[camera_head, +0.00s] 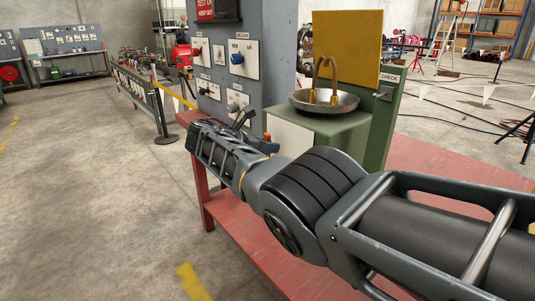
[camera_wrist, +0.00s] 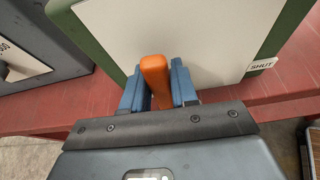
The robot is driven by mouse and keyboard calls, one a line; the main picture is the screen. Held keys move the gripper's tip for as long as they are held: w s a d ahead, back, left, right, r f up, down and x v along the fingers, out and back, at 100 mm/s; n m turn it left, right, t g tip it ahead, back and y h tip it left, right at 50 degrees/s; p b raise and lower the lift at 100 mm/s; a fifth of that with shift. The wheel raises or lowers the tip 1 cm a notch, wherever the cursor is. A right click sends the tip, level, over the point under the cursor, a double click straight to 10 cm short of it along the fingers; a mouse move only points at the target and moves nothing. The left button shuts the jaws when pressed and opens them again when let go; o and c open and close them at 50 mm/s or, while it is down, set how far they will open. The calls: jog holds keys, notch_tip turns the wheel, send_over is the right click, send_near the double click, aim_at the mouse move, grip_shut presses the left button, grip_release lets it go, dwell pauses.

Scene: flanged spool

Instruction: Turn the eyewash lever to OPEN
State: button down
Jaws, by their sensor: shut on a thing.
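The eyewash station is a green cabinet (camera_head: 376,130) with a pale front panel, a metal bowl (camera_head: 324,101) and two brass spouts on top. In the wrist view, my gripper (camera_wrist: 158,88) has its blue fingers on either side of an orange lever (camera_wrist: 155,75), shut on it in front of the pale panel (camera_wrist: 185,35). A SHUT label (camera_wrist: 262,66) is at the panel's right edge, apart from the lever. No OPEN label is visible. In the head view, a small orange piece of the lever (camera_head: 267,137) shows beyond my wrist; my arm hides the rest.
A red bench (camera_head: 225,205) carries the station. A grey panel (camera_head: 212,65) with knobs stands just left of it; its edge is also in the wrist view (camera_wrist: 40,40). A yellow board (camera_head: 346,48) rises behind the bowl. A barrier post (camera_head: 160,115) stands on the open floor at left.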

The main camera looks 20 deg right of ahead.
jog(key=shift+w+a+f+b, duration=0.1)
jog(key=shift+w+a+b, duration=0.1)
jog(key=shift+b, duration=0.1)
jog(key=shift+n, duration=0.3)
jog(key=c, duration=1)
grip_release()
jog(key=shift+w, duration=0.1)
jog(key=shift+o, duration=0.2)
jog(key=p+v, duration=0.2)
jog(key=v, duration=0.5)
jog(key=shift+a, duration=0.35)
